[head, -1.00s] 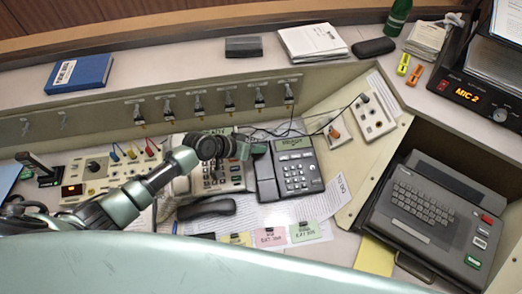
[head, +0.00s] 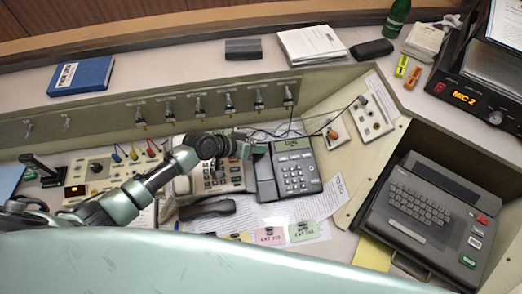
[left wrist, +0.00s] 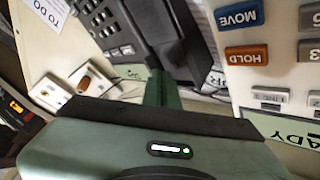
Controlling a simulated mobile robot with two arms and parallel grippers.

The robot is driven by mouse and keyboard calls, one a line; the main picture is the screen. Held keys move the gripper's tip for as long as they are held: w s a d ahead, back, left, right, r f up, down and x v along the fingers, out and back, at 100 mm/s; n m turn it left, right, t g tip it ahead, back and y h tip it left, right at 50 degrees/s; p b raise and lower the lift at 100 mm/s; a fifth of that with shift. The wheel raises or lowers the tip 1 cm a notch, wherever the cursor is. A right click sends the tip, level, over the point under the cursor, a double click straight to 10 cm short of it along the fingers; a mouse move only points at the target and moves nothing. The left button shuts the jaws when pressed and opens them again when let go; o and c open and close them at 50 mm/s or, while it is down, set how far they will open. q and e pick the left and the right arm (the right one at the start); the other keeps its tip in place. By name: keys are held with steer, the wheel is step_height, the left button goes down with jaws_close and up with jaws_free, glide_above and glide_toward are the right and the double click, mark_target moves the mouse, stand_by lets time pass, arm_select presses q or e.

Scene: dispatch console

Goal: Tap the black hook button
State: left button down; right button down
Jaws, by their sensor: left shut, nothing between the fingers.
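I cannot make out the black hook button for certain in either view. A dark desk phone (head: 290,172) with a keypad and small screen stands mid-console; part of it shows in the left wrist view (left wrist: 112,25). A cream phone console (head: 236,178) sits just left of it, with a dark handset (head: 208,209) in front. In the left wrist view the cream console (left wrist: 290,80) shows a blue MOVE and an orange HOLD button. My left gripper (head: 257,148) is shut and empty, above the gap between the two phones' upper parts; its green fingers show in the wrist view (left wrist: 160,88). My right gripper is out of view.
A row of toggle switches (head: 198,106) lines the panel behind. A socket plate (head: 372,118) with a cable is to the right, then a dark keyboard terminal (head: 425,215). Papers and coloured cards (head: 303,232) lie in front of the phones.

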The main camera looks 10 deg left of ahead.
mark_target(259, 158)
arm_select(q)
steer(key=r+p, duration=0.4)
steer(key=r, duration=0.1)
steer(key=shift+s+d, duration=0.15)
steer(key=shift+s, duration=0.2)
steer(key=shift+f, duration=0.1)
stand_by(0.5)
